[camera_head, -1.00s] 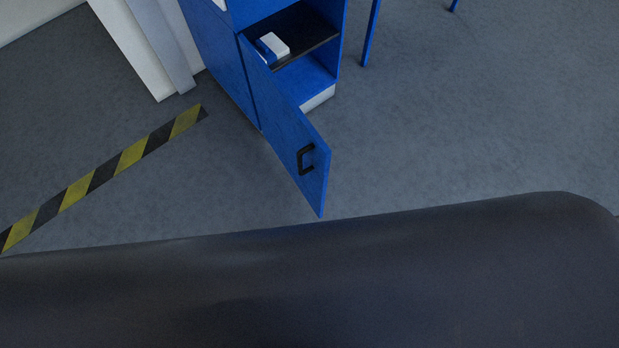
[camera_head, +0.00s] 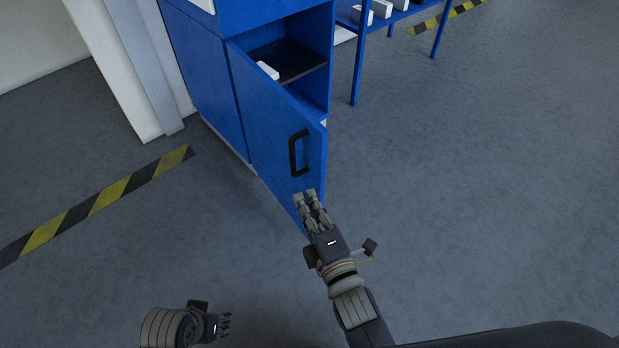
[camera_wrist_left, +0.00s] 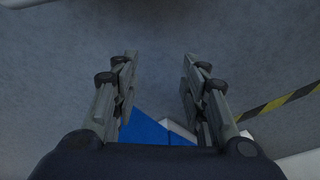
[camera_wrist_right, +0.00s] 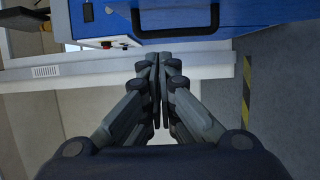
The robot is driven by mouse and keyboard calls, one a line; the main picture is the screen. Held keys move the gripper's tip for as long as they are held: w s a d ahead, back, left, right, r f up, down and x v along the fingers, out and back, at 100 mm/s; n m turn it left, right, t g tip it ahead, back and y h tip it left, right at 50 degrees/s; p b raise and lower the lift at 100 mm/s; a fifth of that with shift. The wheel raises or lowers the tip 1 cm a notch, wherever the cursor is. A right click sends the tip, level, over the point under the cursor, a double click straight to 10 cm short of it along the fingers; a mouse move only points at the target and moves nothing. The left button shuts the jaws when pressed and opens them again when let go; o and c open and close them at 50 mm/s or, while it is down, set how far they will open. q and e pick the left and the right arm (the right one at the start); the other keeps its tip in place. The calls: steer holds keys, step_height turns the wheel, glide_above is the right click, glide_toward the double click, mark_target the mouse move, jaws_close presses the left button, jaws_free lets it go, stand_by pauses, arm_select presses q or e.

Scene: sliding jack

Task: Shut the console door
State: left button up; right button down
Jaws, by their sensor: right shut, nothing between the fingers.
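The blue console door (camera_head: 275,130) stands ajar in the head view, hinged at its left edge, with a black bar handle (camera_head: 299,153) on its outer face. The compartment behind it shows a dark shelf (camera_head: 287,62). My right gripper (camera_head: 307,193) is shut and empty at the lower free corner of the door, below the handle; I cannot tell whether it touches. Its closed fingers show in the right wrist view (camera_wrist_right: 159,58). My left gripper (camera_head: 224,325) is low, away from the door; its fingers are apart and empty in the left wrist view (camera_wrist_left: 160,60).
A white box (camera_head: 268,70) sits on the shelf near the door's top edge. A blue table (camera_head: 398,18) with several light boxes stands behind at right. A white-grey post (camera_head: 140,75) stands left of the console. Yellow-black tape (camera_head: 95,203) marks the floor, which is otherwise open at right.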

steer(key=b, duration=0.2)
glide_above(292, 168)
steer(key=s+d, duration=0.2)
steer(key=s, duration=0.2)
arm_select(q)
steer(key=v, duration=0.7)
steer(key=shift+w, duration=0.3)
arm_select(e)
steer(key=shift+w+d, duration=0.6)
steer(key=shift+d, duration=0.2)
arm_select(q)
steer(key=shift+a+r, duration=0.1)
steer(key=shift+r, duration=0.05)
arm_select(e)
steer(key=shift+d, duration=0.1)
